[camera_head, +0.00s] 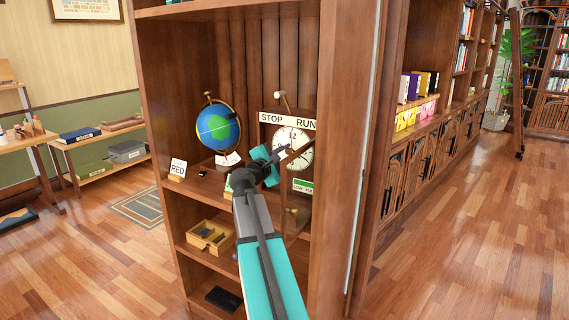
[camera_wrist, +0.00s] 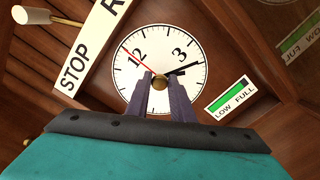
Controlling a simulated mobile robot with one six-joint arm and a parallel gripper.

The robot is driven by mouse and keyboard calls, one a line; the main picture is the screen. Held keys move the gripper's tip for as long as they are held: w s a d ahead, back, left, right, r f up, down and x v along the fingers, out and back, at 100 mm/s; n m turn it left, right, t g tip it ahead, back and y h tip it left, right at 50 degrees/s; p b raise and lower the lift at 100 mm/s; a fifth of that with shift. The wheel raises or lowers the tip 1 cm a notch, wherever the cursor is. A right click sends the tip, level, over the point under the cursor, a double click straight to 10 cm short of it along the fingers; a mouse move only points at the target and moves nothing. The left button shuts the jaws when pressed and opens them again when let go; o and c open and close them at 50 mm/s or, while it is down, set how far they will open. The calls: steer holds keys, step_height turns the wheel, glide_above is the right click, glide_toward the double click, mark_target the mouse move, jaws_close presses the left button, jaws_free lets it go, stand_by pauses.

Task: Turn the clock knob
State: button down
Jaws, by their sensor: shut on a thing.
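The clock has a round white dial (camera_head: 299,138) and stands in a wooden case on the shelf. In the wrist view the dial (camera_wrist: 125,70) looks tilted, with a black hand to the right and a thin red hand to the upper left. My gripper (camera_wrist: 160,88) is shut on the knob, one dark finger on each side. In the head view my gripper (camera_head: 284,150) reaches the dial's lower left and hides part of it; the knob cannot be made out there.
A STOP/RUN plate (camera_head: 287,120) with a pale-tipped lever (camera_head: 280,95) is above the dial. A LOW/FULL gauge (camera_wrist: 230,95), mostly green, is beside it. A globe (camera_head: 217,127) and a RED card (camera_head: 178,168) stand to the left. The cabinet's side panel (camera_head: 343,130) bounds the right.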

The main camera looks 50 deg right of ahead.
steer(key=shift+s+d+m+b, duration=0.1)
steer(key=shift+m+b, duration=1.75)
steer(key=shift+m, duration=0.05)
steer(key=c, duration=1.6)
jaws_free()
steer(key=shift+o, duration=0.2)
steer(key=shift+a, duration=0.3)
steer(key=v, duration=1.3)
